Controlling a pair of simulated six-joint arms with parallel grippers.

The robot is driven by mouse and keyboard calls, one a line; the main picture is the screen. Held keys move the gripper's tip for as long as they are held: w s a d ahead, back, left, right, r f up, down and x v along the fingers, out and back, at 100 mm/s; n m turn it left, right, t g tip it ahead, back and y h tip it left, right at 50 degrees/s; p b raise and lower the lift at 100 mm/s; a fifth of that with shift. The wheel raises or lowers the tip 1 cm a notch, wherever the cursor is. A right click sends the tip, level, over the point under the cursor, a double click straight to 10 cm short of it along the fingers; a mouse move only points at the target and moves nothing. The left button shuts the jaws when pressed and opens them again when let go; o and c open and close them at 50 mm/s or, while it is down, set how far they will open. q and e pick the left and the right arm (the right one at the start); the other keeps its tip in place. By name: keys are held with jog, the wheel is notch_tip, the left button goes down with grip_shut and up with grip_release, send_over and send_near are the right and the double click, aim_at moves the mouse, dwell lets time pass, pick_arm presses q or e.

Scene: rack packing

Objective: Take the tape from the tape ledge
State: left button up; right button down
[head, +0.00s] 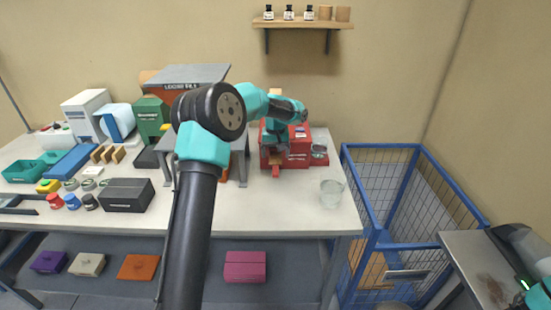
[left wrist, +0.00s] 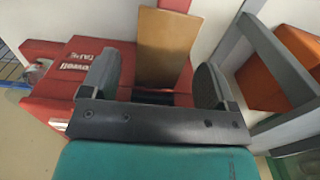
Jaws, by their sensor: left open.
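The red ledge unit (head: 298,148) stands at the back right of the bench; in the left wrist view its red body (left wrist: 60,85) carries white lettering that includes "TAPE". A flat tan-brown piece (left wrist: 168,42) stands up against the red part; I cannot tell whether it is the tape. My left gripper (left wrist: 157,82) is open, its two dark fingers on either side of the lower part of this piece, with no clear contact. In the head view my left gripper (head: 275,150) is in front of the red unit, partly hidden by its own wrist.
A clear glass (head: 332,193) stands near the bench's right end. A grey-topped stand (head: 190,73) is left of the unit, partly behind my arm. Boxes and small jars fill the left side. A blue wire cage (head: 385,215) stands right of the bench.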

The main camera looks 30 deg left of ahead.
pick_arm(q)
jog(key=shift+f, duration=0.25)
dwell(0.5)
jog(key=c, duration=1)
